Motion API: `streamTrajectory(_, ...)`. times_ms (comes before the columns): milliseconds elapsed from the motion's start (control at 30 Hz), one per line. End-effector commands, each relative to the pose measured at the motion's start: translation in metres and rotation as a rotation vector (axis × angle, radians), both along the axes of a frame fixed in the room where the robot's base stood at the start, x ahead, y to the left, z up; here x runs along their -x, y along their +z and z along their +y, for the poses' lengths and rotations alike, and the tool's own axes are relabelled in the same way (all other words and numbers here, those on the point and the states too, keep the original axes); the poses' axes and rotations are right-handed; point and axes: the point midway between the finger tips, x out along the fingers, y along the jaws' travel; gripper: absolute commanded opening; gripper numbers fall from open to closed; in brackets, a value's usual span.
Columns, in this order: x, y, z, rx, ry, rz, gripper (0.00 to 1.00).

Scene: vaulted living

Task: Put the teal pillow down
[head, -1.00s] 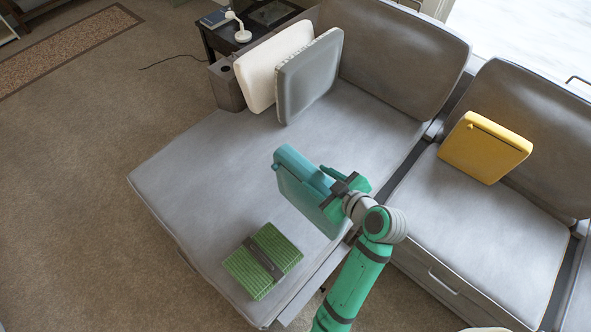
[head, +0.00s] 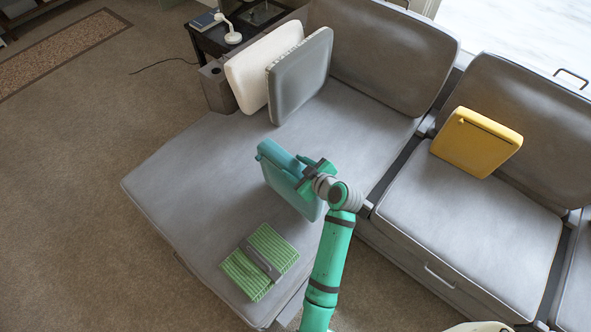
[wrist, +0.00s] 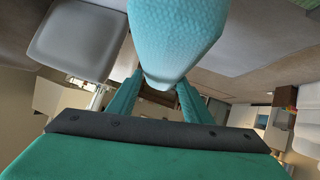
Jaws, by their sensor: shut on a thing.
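The teal pillow (head: 288,184) is upright over the grey chaise seat (head: 190,180) of the sofa in the head view. My gripper (head: 311,180) is shut on its right edge. In the wrist view the pillow (wrist: 175,35) fills the upper middle, between the fingers of my gripper (wrist: 158,90). I cannot tell whether the pillow's lower edge touches the seat.
A green striped folded cloth with a grey band (head: 258,262) lies on the chaise's front part. A white pillow (head: 256,72) and a grey pillow (head: 300,78) lean at the back. A yellow pillow (head: 476,142) sits on the right seat. The chaise's left part is bare.

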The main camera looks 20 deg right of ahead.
Motion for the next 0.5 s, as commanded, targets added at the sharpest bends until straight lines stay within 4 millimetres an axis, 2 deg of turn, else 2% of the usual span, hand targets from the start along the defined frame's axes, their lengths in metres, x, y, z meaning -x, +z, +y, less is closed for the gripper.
streamTrajectory(133,0.001,-0.018,-0.001,-0.002,-0.002,0.000,0.00)
streamTrajectory(433,0.000,-0.020,-0.001,0.000,-0.001,-0.002,0.00)
streamTrajectory(467,0.001,-0.022,0.000,0.000,-0.001,0.001,0.48)
streamTrajectory(500,0.001,-0.022,0.000,0.000,-0.001,0.001,0.57)
